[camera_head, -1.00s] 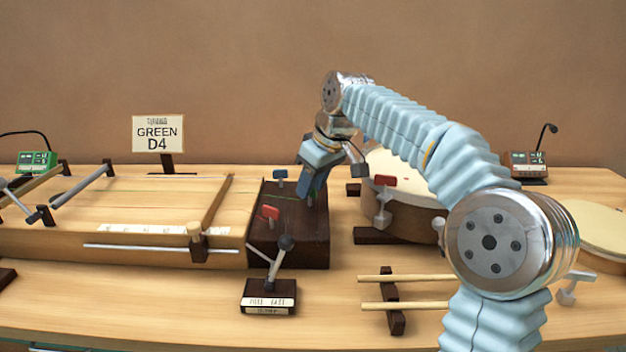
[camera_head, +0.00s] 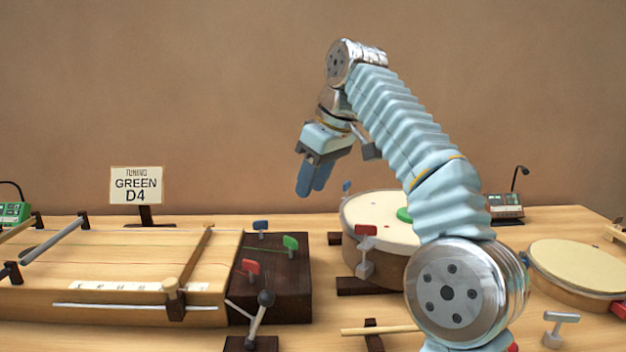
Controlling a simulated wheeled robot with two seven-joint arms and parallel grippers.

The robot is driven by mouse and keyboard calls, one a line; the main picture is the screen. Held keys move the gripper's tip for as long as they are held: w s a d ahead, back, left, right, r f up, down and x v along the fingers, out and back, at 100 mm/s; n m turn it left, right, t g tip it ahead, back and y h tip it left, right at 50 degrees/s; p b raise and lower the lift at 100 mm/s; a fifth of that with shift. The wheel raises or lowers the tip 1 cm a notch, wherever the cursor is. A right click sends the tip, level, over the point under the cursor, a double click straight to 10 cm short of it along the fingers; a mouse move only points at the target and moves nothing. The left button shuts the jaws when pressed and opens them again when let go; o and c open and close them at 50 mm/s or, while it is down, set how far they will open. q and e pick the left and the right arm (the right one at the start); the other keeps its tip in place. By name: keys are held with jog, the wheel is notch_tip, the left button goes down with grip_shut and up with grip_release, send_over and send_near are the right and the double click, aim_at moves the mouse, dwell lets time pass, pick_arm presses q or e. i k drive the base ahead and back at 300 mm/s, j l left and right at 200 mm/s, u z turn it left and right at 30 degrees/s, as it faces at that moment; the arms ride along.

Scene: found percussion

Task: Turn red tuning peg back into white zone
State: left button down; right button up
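The red tuning peg (camera_head: 250,266) stands on the dark peg block (camera_head: 290,285) at the right end of the stringed wooden box. A green peg (camera_head: 290,243) and a blue peg (camera_head: 260,226) stand on the same block. No white zone can be made out around the red peg at this size. My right gripper (camera_head: 313,182) hangs in the air above and right of the pegs, touching none of them. Its blue fingers overlap in this view, so their gap is hidden; nothing shows between them. My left gripper is out of view.
A sign (camera_head: 136,186) reading "TUNING GREEN D4" stands behind the wooden box (camera_head: 120,260). A small grey-headed lever (camera_head: 265,300) stands just in front of the peg block. A drum (camera_head: 380,212) with a red-topped clamp (camera_head: 365,240) is close on the right.

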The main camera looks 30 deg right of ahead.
aim_at(252, 267)
jog(key=k, duration=1.5)
